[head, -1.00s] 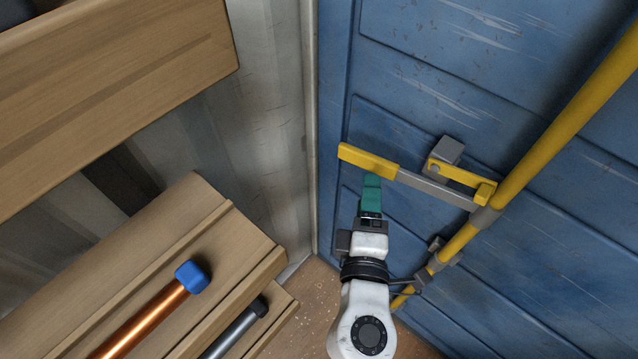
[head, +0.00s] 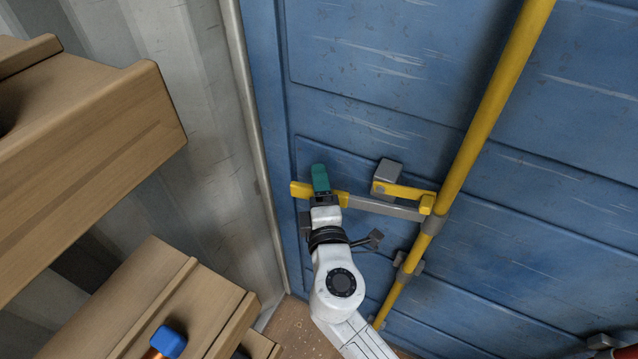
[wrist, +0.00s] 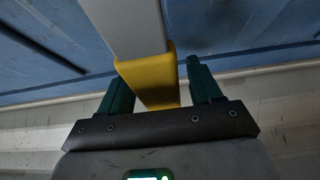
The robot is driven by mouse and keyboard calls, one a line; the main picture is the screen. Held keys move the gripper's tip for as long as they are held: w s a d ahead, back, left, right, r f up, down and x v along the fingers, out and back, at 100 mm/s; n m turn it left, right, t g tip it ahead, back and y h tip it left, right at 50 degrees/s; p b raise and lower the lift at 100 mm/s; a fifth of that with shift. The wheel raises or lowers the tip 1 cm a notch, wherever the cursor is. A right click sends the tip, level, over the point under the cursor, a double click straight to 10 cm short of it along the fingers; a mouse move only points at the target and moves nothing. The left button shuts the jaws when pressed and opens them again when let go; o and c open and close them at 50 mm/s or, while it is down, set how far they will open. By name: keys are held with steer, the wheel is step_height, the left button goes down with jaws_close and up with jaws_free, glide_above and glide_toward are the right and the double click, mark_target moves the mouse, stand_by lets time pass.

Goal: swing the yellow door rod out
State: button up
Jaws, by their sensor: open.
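The yellow door rod (head: 486,116) runs slantwise down the blue door (head: 400,60). A grey handle bar (head: 385,208) reaches left from it and ends in a yellow grip (head: 301,190). My gripper (head: 320,180) is at the grip, its green fingers overlapping it in the head view. In the wrist view, the yellow grip (wrist: 150,80) lies between my two open green fingers (wrist: 158,92). A gap shows on the right side; contact on the left side is unclear. A grey block with a yellow catch (head: 398,189) sits just above the handle bar.
Wooden shelves (head: 90,150) stand at the left, with a blue-capped rod (head: 168,342) on the lower one. A corrugated grey wall (head: 190,130) meets the door at the left. Brackets hold the rod lower on the door.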

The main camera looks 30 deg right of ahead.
steer(key=shift+w, duration=0.15)
jaws_close()
stand_by(0.6)
